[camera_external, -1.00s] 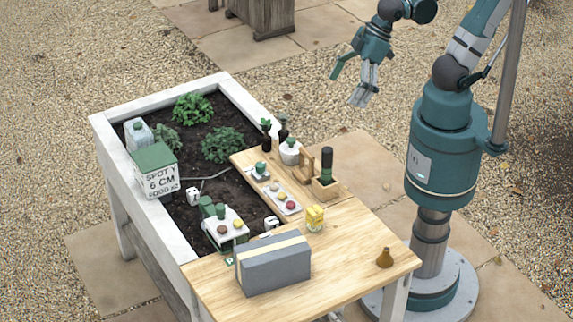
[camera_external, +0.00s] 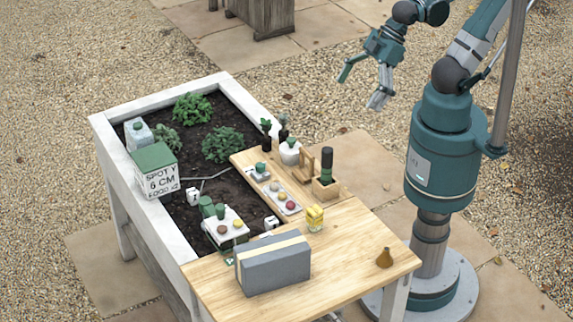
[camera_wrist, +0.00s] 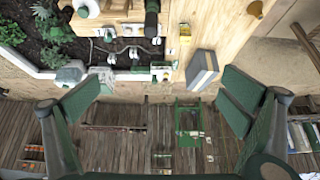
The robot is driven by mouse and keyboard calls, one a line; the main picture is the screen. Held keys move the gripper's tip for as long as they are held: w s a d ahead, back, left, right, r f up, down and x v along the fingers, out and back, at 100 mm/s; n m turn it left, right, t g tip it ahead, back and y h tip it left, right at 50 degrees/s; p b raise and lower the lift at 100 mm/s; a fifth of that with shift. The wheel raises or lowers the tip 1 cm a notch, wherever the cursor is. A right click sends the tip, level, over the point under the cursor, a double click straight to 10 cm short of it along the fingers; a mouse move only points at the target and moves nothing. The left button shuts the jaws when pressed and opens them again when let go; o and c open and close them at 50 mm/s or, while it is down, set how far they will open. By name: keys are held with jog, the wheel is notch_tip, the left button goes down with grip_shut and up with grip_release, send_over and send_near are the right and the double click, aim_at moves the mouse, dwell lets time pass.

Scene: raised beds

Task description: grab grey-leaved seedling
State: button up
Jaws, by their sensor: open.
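Two small seedlings in dark pots stand at the far end of the wooden board. The right one, with duller, greyish leaves, looks like the grey-leaved seedling (camera_external: 283,129). The left one is a greener seedling (camera_external: 266,132), close beside it. My gripper (camera_external: 361,91) is open and empty, high in the air to the right of the bed and well apart from both seedlings. In the wrist view its two fingers (camera_wrist: 160,104) are spread wide at left and right with nothing between them. I cannot clearly make out the grey-leaved seedling in the wrist view.
A white pot (camera_external: 290,154) stands just in front of the seedlings, with a wooden holder and dark bottle (camera_external: 327,166) to the right. Larger plants (camera_external: 222,145) grow in the soil. A grey block (camera_external: 273,268) sits on the table. Open air surrounds my gripper.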

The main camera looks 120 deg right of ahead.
jog(key=c, duration=1.8)
jog(key=n+g+h+b, duration=0.4)
jog(key=n+g, duration=0.1)
jog(key=n, duration=0.9)
send_near(284, 125)
jog(key=w+a, duration=0.4)
jog(key=d+f+n, duration=0.1)
jog(key=d+f, duration=0.1)
jog(key=s+d+f+n+g, duration=0.1)
jog(key=d+f, duration=0.1)
jog(key=s+d+f+n+g+b, duration=0.1)
jog(key=d+f, duration=0.1)
jog(key=shift+d+f, duration=0.1)
jog(key=shift+f, duration=0.25)
jog(key=shift+s+d+f+n+h, duration=0.1)
jog(key=shift+d+f+n+h, duration=0.2)
jog(key=shift+d+f+n, duration=0.2)
